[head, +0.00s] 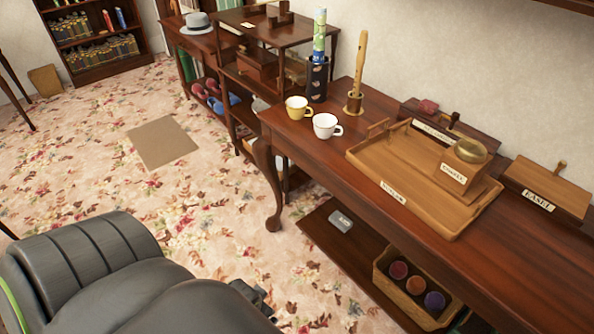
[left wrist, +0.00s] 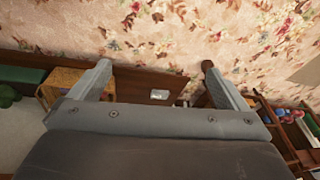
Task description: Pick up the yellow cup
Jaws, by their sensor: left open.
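The yellow cup (head: 297,108) stands upright near the far left end of the dark wooden table (head: 330,155). A white cup (head: 326,126) stands close beside it, nearer to me. My left gripper (left wrist: 157,68) is open and empty in the left wrist view, with the floral carpet beyond its fingertips. In the head view only a small dark part of it shows behind my arm, low and well short of the cup. I cannot make out the yellow cup in the left wrist view. My right gripper is in neither view.
Behind the cups stand a dark patterned holder (head: 317,78) and a wooden flute on a stand (head: 355,80). A wooden tray (head: 440,222) lies to their right. The lower shelf holds a grey box (head: 341,221) and a crate (head: 385,283).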

